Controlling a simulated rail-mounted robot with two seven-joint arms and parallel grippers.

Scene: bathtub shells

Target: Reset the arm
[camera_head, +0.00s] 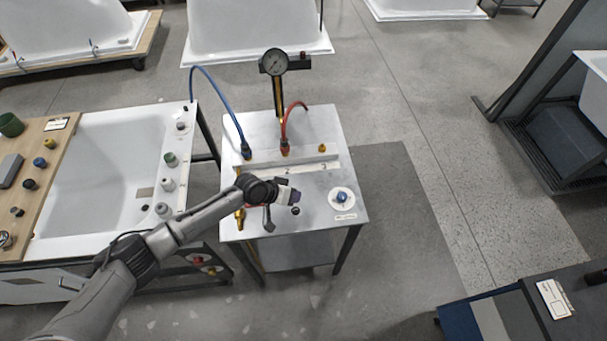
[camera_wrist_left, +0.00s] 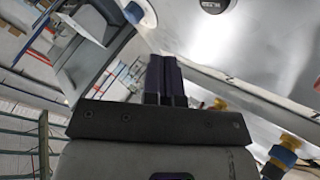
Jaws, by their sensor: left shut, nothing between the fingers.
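My left arm reaches in from the left in the head view. Its gripper (camera_head: 293,197) is over the front part of a metal test table (camera_head: 315,222). In the left wrist view the two dark fingers (camera_wrist_left: 163,80) are together with nothing between them. The gripper is to the left of a blue knob on a white round plate (camera_head: 342,197). A small black ball-topped part (camera_head: 296,211) is just below the fingertips. I cannot tell from these views whether the gripper touches anything. My right gripper is not in view.
A pressure gauge (camera_head: 274,62) stands at the table's back, with a blue hose (camera_head: 222,92) and a red hose (camera_head: 289,119). A brass fitting (camera_head: 240,219) is at the table's left edge. A white tub shell (camera_head: 112,165) stands left. Floor right of the table is clear.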

